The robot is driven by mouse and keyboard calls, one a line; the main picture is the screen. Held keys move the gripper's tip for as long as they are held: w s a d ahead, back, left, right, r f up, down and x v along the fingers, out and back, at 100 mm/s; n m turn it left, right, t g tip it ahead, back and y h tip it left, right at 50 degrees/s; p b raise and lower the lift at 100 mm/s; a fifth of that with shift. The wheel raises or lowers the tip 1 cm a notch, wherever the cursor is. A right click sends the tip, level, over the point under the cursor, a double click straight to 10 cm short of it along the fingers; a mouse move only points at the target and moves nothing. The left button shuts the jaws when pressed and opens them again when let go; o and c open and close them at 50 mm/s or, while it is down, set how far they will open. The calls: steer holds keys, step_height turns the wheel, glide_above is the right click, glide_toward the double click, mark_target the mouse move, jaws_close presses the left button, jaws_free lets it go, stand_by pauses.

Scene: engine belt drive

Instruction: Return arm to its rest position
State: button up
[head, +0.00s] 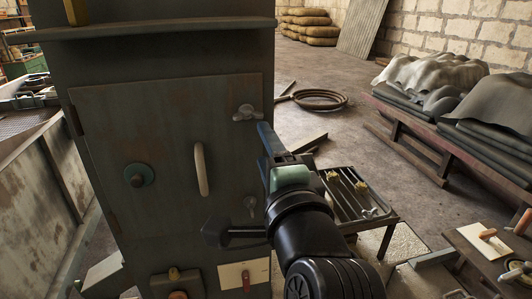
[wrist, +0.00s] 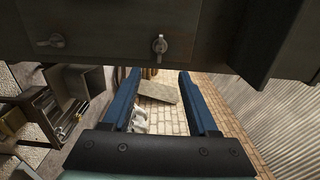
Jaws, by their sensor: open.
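My gripper (wrist: 157,103) shows in the wrist view with its two blue fingers spread apart and nothing between them. In the head view my gripper (head: 268,146) is seen from behind, at the right edge of the dark metal cabinet (head: 100,190). Its fingers partly overlap and I cannot see the gap there. My black arm comes up from the lower right. The cabinet door has a pale curved handle (head: 201,169), a wing-shaped latch (head: 246,113) and a round green knob (head: 138,175). In the wrist view a wing latch (wrist: 159,46) shows on the cabinet above the fingers.
A low metal rack (head: 352,198) with small yellow parts stands right of my gripper. A coiled hose (head: 318,99) lies on the floor behind. A bench with draped sheets (head: 430,78) stands at right. A board with a red switch (head: 244,275) is low on the cabinet.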

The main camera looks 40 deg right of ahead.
steer(key=shift+r, duration=0.1)
stand_by(0.6)
steer(key=w+a+r+n+t+y, duration=0.25)
steer(key=a+r+n+t, duration=0.35)
steer(key=a+r+n, duration=0.5)
steer(key=s+a+r+n+t+y, duration=0.2)
steer(key=a+r+n, duration=0.4)
steer(key=a, duration=0.3)
steer(key=s+a+r+n+t+y, duration=0.3)
steer(key=a+r+n+t+y, duration=0.1)
steer(key=a, duration=0.5)
step_height(320, 180, up, 2)
steer(key=n+y, duration=0.1)
steer(key=n, duration=0.2)
steer(key=shift+s+a, duration=0.25)
steer(key=shift+w, duration=0.1)
